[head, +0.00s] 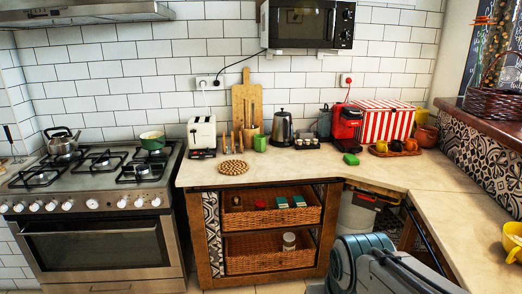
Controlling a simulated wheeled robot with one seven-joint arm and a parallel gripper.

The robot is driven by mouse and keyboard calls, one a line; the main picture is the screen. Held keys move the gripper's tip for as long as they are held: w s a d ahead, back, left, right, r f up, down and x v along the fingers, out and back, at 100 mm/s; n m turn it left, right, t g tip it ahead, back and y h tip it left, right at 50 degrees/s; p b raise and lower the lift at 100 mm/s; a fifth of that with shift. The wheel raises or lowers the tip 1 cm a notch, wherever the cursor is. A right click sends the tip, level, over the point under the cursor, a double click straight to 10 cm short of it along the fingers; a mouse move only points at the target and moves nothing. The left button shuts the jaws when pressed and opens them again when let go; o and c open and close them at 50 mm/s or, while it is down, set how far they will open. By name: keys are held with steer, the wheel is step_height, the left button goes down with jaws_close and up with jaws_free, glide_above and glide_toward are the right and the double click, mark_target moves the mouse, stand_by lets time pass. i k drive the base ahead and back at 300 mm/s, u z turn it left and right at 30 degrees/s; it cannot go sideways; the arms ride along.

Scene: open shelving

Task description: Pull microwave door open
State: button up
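The microwave (305,24) is mounted high on the white tiled wall at the top of the head view, and its upper edge is cut off. It has a dark window on the left and a black control panel with knobs on the right. Its door looks closed. Part of my own arm (375,268) shows at the bottom right, well below the microwave and in front of the counter. My gripper is not visible in this view.
The counter (290,172) below the microwave holds a toaster (202,134), a kettle (283,129), a red coffee machine (346,127) and a striped box (381,120). A stove (95,215) stands at left. A side counter (470,225) closes the right.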

mark_target(293, 24)
steer(key=i, duration=2.25)
steer(key=z, duration=1.55)
